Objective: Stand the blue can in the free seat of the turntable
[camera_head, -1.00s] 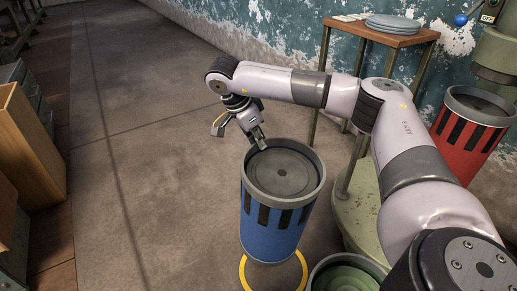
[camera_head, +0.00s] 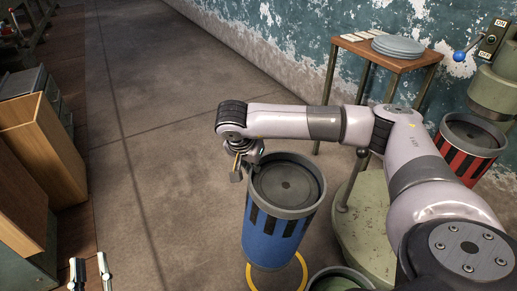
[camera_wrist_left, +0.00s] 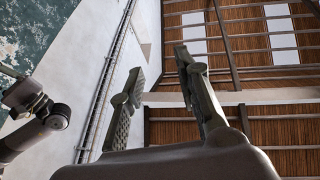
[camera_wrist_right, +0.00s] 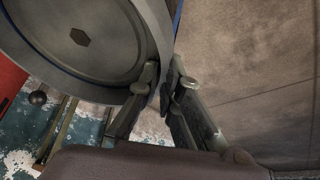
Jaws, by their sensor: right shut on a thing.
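The blue can (camera_head: 271,238) stands upright at the middle of the head view, with dark slots and a grey rim. Its recessed grey top fills the upper left of the right wrist view (camera_wrist_right: 80,45). My right gripper (camera_wrist_right: 164,85) is shut on the can's rim, one finger inside and one outside. In the head view its fingertips are partly hidden at the can's left rim. My left gripper (camera_head: 90,271) is open and empty at the lower left, pointing up. A pale green round platform (camera_head: 358,232), seemingly the turntable, is right of the can; its free seat is not clear.
A yellow ring (camera_head: 250,277) lies on the floor around the can's foot. A red can (camera_head: 470,150) stands beneath a green machine (camera_head: 495,90) at right. A small table (camera_head: 405,62) holds grey plates. A green round rim (camera_head: 340,275) shows at the bottom.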

